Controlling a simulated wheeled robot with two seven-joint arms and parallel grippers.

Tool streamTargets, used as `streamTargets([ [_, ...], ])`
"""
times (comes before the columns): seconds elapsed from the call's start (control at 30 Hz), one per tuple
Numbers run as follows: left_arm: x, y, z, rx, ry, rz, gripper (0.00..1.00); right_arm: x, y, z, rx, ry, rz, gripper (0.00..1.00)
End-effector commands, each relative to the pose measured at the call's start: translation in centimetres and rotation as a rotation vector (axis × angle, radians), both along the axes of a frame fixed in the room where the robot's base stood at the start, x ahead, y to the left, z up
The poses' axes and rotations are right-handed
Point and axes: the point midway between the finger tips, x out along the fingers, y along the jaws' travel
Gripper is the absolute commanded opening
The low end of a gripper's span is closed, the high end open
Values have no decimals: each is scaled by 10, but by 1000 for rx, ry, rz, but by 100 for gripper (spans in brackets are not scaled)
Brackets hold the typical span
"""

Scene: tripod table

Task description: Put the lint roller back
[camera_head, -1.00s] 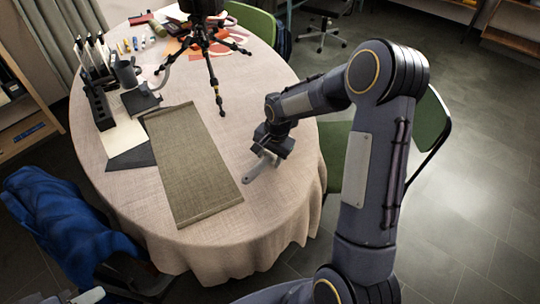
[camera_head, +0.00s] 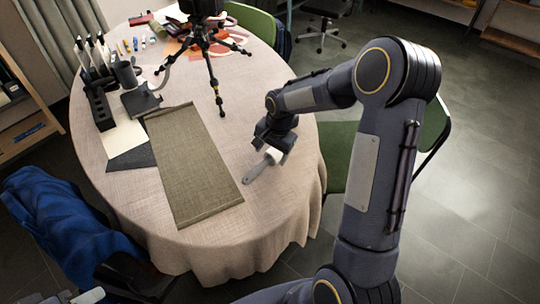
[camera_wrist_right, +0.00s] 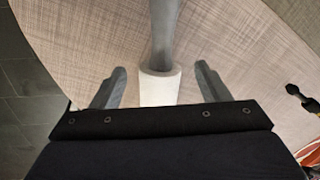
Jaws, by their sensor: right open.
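The lint roller has a white roll (camera_head: 273,155) and a grey handle (camera_head: 256,170). It lies on the right part of the round table (camera_head: 275,205), to the right of the olive-brown mat. My right gripper (camera_head: 270,148) is just above and behind the roll. In the right wrist view its two grey fingers (camera_wrist_right: 157,82) are spread, one on each side of the white roll (camera_wrist_right: 158,90), with visible gaps. The roller's grey handle (camera_wrist_right: 163,35) points away from the gripper.
The olive-brown mat (camera_head: 190,165) lies left of the roller. A black tripod (camera_head: 214,72) stands farther back. A dark rack (camera_head: 98,100) and a grey stand (camera_head: 140,98) are at the left. A green chair (camera_head: 340,150) stands close at the right. The cloth around the roller is clear.

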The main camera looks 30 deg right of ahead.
Motion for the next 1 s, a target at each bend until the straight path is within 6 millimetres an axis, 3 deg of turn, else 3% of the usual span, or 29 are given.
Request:
streamTargets([
  [0.1,0,0,1,0,0,0,36,-3,-2,29,-1,-6,-2,69],
  [0.3,0,0,3,0,0,0,36,-9,-6,69,0,-4,0,69],
  [0.53,0,0,4,0,0,0,36,-15,-8,94,1,-4,3,69],
  [0.63,0,0,4,0,0,0,36,-26,-7,107,6,-23,36,69],
  [0.77,0,0,4,0,0,0,36,-68,1,139,20,-97,163,69],
  [0.9,0,0,4,0,0,0,36,-136,18,167,25,-219,371,69],
  [1.0,0,0,4,0,0,0,36,-183,34,173,14,-313,519,69],
])
